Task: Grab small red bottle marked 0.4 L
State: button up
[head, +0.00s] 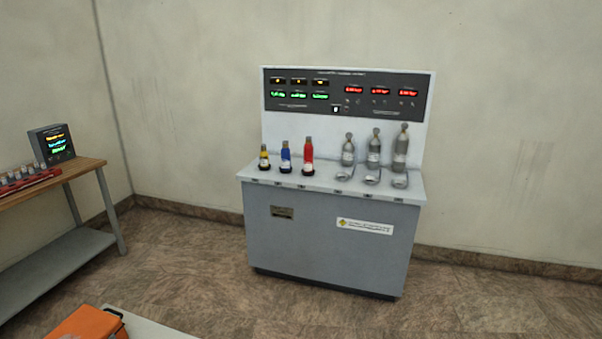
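A small red bottle (308,152) stands upright on the left half of the top of a grey console cabinet (330,235). It has a dark base and a dull cap. It is the right-hand one of three coloured bottles, with a blue bottle (285,157) and a shorter yellow-and-black bottle (264,158) to its left. Any 0.4 L marking is too small to read. My gripper is not in view.
Three grey bottles (374,150) stand on the console's right half. A panel with lit displays (345,92) rises behind. A wooden table (85,168) with red items and a small display is at left. An orange case (88,323) is at lower left. Open floor lies before the console.

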aim_at(309, 148)
jog(key=i+j, duration=0.2)
jog(key=i, duration=0.3)
jog(key=i+j+z, duration=0.1)
jog(key=i, duration=0.4)
jog(key=i+j, duration=0.35)
jog(key=i, duration=0.15)
jog(key=i+l, duration=0.1)
jog(key=i, duration=0.55)
jog(key=i+l, duration=0.1)
jog(key=i, duration=1.25)
jog(key=l+u, duration=0.05)
